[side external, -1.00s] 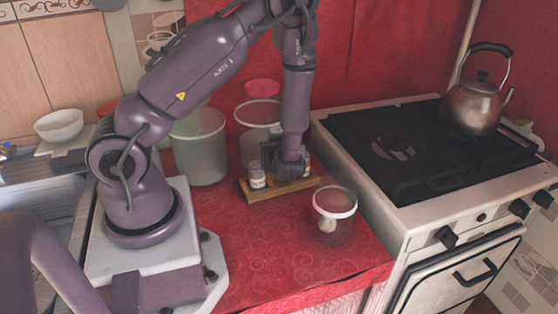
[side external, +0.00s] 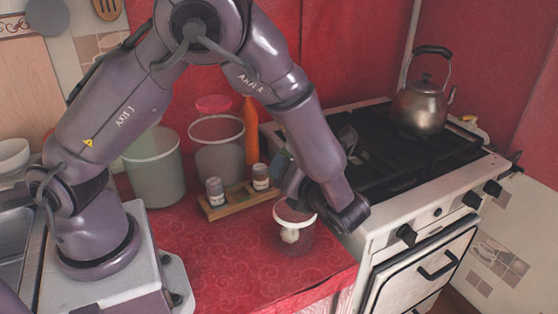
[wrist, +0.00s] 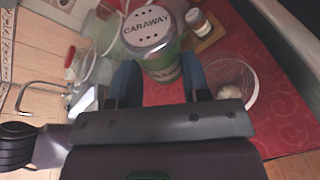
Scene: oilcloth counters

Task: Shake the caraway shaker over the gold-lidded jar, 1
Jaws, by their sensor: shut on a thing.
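The caraway shaker (wrist: 152,45), with a holed lid lettered CARAWAY, is between the fingers of my gripper (wrist: 160,78) in the wrist view. My gripper is shut on it. In the side view my gripper (side external: 287,178) is raised above the clear jar, and the shaker is mostly hidden or too dark to make out. The jar (side external: 291,236) has a pale rim and a whitish lump inside, and stands on the red cloth. It also shows at the right in the wrist view (wrist: 248,92). I see no gold lid on it.
A wooden rack (side external: 217,211) holds two small shakers (side external: 215,190) behind the jar. Large translucent tubs (side external: 155,170) and an orange bottle (side external: 251,130) stand at the back. The stove (side external: 375,195) with a kettle (side external: 423,105) borders the counter on the right. The front cloth is clear.

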